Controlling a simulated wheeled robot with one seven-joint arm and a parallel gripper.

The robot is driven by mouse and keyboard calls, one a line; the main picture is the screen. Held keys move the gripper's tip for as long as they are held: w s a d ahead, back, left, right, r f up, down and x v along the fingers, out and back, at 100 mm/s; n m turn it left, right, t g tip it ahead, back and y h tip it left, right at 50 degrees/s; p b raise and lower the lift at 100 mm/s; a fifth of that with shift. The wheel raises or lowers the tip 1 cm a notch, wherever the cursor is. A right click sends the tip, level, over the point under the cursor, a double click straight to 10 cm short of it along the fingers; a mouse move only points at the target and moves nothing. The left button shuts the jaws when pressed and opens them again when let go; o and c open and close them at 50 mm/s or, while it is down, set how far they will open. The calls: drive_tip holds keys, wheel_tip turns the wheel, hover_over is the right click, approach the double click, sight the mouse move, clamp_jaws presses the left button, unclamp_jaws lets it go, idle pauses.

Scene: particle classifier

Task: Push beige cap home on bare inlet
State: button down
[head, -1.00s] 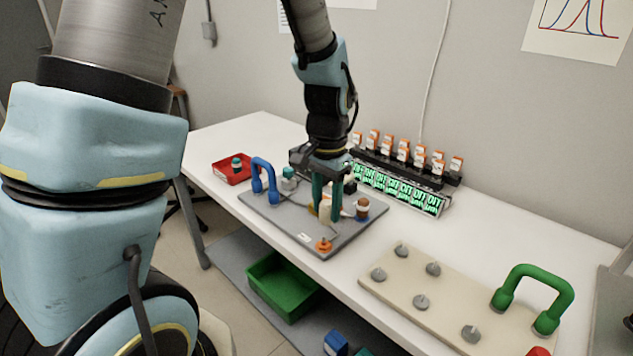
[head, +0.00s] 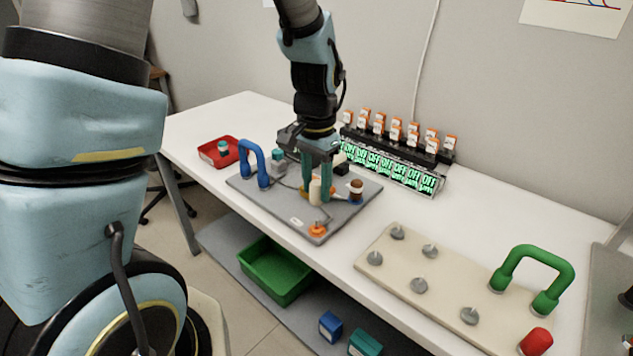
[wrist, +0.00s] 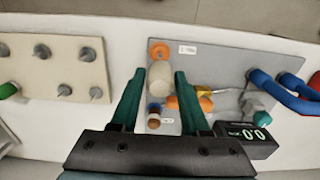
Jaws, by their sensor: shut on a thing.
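The beige cap (head: 315,190) is a pale, upright-looking cylinder above the grey panel (head: 268,205). My gripper (head: 317,194) points down with its green fingers on either side of the cap and is shut on it. The wrist view shows the cap (wrist: 161,82) between the fingertips, next to an orange round fitting (wrist: 158,50). That orange fitting (head: 317,230) sits at the panel's front corner. I cannot tell which fitting is the bare inlet, or whether the cap touches one; the fingers partly hide the panel there.
A brown cap on a blue fitting (head: 356,188) stands close to the right of the fingers. A blue handle (head: 252,163) and grey-teal fitting (head: 278,162) are to the left. Lit displays (head: 387,167) stand behind. A beige board (head: 445,285) with grey pegs lies to the right.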

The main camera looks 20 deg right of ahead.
sight(316, 183)
drive_tip(key=shift+f+b, duration=1.2)
drive_tip(key=shift+f, duration=0.9)
drive_tip(key=shift+f+b, duration=0.65)
drive_tip(key=shift+f, duration=1.1)
idle(0.5)
drive_tip(key=shift+c, duration=1.5)
unclamp_jaws()
drive_tip(key=shift+r, duration=0.1)
wheel_tip(316, 183, up, 11)
drive_tip(key=shift+f+b, duration=0.15)
drive_tip(key=shift+b, duration=0.35)
